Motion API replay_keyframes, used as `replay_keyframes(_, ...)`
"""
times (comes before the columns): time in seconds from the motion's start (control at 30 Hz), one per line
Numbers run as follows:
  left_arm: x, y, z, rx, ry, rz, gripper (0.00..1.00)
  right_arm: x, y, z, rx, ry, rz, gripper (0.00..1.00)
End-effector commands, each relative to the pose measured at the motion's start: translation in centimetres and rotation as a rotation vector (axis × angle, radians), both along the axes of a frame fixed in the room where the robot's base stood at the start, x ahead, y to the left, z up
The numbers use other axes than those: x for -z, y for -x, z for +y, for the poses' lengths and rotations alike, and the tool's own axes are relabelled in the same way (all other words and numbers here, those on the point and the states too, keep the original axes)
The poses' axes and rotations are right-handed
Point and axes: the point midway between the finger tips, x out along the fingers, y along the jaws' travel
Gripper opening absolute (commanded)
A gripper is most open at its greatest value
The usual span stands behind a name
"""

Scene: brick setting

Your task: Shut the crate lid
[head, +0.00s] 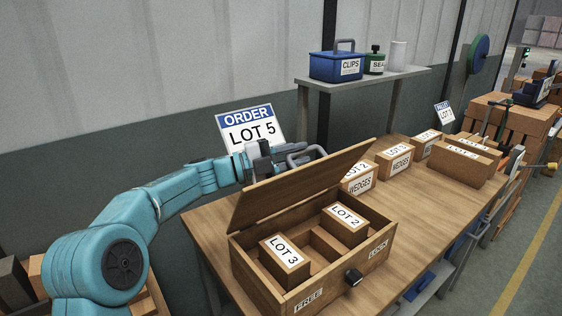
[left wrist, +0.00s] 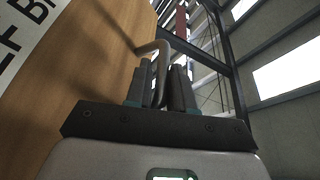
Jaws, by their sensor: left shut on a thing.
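The wooden crate (head: 330,278) stands on the bench with its lid (head: 290,187) raised and tilted up along the back edge. Inside the crate are a LOT 3 box (head: 285,262) at the left and a LOT 2 box (head: 345,225) at the back right. A dark knob (head: 353,277) is on the front wall, between FREE and LOCK labels. My left gripper (head: 284,157) is behind the lid, shut on the grey lid handle (head: 305,155). In the left wrist view the handle (left wrist: 160,50) passes between the fingers (left wrist: 161,88). My right gripper is not in view.
Several labelled boxes, including a WEDGES box (head: 359,180), stand on the bench (head: 430,210) to the right. A shelf (head: 375,78) behind holds a blue CLIPS box (head: 336,66). An ORDER LOT 5 sign (head: 250,128) stands behind my left arm. Bench space right of the crate is clear.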

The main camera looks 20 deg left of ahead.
Motion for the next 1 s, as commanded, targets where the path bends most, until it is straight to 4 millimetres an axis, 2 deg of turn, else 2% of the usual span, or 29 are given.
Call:
replay_keyframes(0.03,0.4,0.7,-0.8,0.006,-0.037,-0.031,0.0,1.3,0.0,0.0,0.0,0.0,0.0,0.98)
replay_keyframes(0.27,1.8,2.6,-4.1,0.008,-0.224,-0.144,0.0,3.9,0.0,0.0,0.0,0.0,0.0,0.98)
replay_keyframes(0.5,4.2,4.4,-7.0,0.009,-0.42,-0.258,0.0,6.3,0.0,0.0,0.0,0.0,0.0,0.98)
replay_keyframes(0.7,6.7,5.7,-9.0,0.011,-0.579,-0.351,0.0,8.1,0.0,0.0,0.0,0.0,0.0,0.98)
replay_keyframes(1.0,10.3,6.7,-10.9,0.012,-0.775,-0.466,0.0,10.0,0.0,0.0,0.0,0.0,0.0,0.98)
